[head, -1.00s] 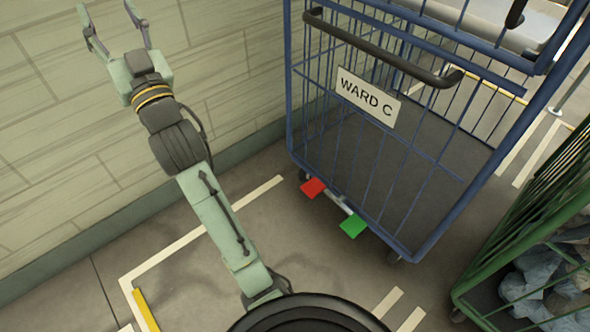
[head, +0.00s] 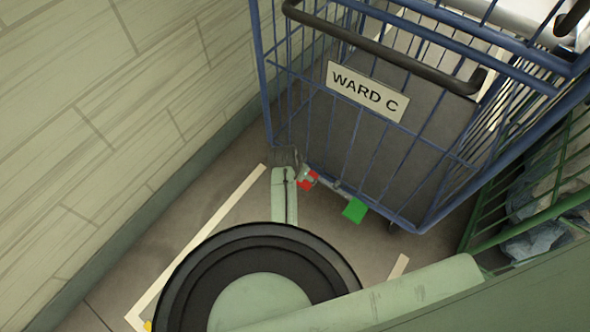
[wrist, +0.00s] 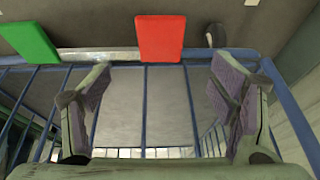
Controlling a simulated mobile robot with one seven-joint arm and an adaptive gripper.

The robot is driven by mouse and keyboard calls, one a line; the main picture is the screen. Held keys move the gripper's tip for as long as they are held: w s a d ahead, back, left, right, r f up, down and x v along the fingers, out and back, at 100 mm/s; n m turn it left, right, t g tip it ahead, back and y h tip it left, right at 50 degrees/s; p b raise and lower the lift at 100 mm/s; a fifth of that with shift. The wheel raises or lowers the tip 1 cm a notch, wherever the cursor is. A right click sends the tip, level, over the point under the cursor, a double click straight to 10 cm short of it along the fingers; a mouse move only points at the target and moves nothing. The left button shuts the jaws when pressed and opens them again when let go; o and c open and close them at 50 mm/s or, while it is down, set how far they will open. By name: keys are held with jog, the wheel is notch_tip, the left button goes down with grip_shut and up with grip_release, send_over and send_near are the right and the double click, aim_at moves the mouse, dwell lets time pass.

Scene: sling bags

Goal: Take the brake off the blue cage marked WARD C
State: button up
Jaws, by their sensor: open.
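The blue cage (head: 443,155) bears a white WARD C sign (head: 367,91). A red pedal (head: 304,185) and a green pedal (head: 355,210) sit on a bar low at the cage's near side. My gripper (head: 310,178) is down at the red pedal and partly covers it in the head view. In the wrist view my gripper (wrist: 160,85) is open, its two fingers apart with nothing between them. The red pedal (wrist: 161,38) shows above and between the fingertips. The green pedal (wrist: 36,41) is at the upper left. I cannot tell whether the gripper touches the red pedal.
A dark push handle (head: 385,50) runs across the cage above the sign. A pale wall (head: 110,120) stands close on the left. A green cage (head: 540,205) with blue-grey contents stands on the right. White floor lines (head: 205,240) mark the floor.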

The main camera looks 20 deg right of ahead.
jog(key=b+x, duration=0.1)
jog(key=x, duration=0.9)
jog(key=shift+d, duration=0.1)
